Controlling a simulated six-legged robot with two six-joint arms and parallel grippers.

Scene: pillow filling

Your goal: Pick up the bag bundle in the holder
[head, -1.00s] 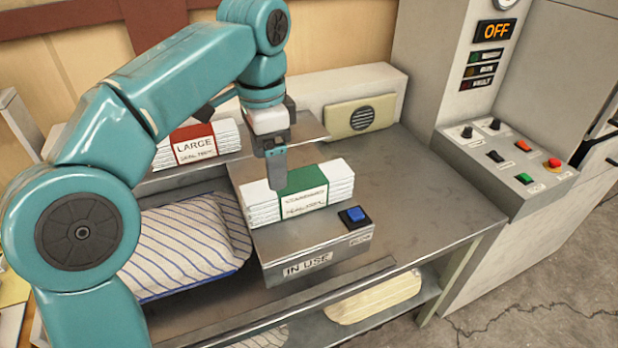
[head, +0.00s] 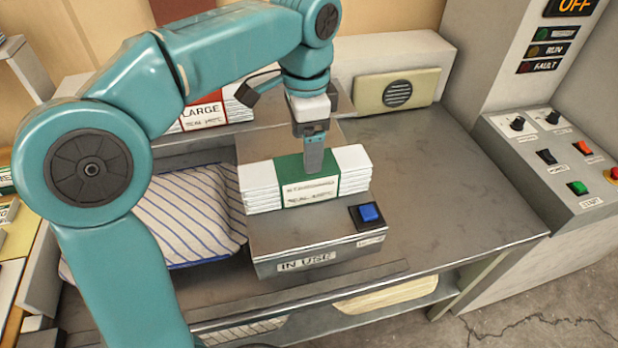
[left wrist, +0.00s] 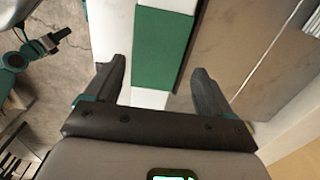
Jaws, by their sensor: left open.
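The bag bundle (head: 308,187) is a stack of white folded bags with a green band, lying on the metal holder (head: 325,245) marked IN USE. My left gripper (head: 314,165) points down over the bundle at the green band in the head view. In the left wrist view the open fingers (left wrist: 159,78) stand apart, with the bundle's green band (left wrist: 163,45) and white bags in the gap between them. I cannot tell whether the fingers touch the bundle. My right gripper is in neither view.
A blue button (head: 369,213) sits on the holder's front right. A second bundle (head: 200,116) marked LARGE stands behind, partly hidden by my arm. A striped pillow (head: 185,215) lies left of the holder. The table (head: 450,190) is clear on the right, before a control panel (head: 560,150).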

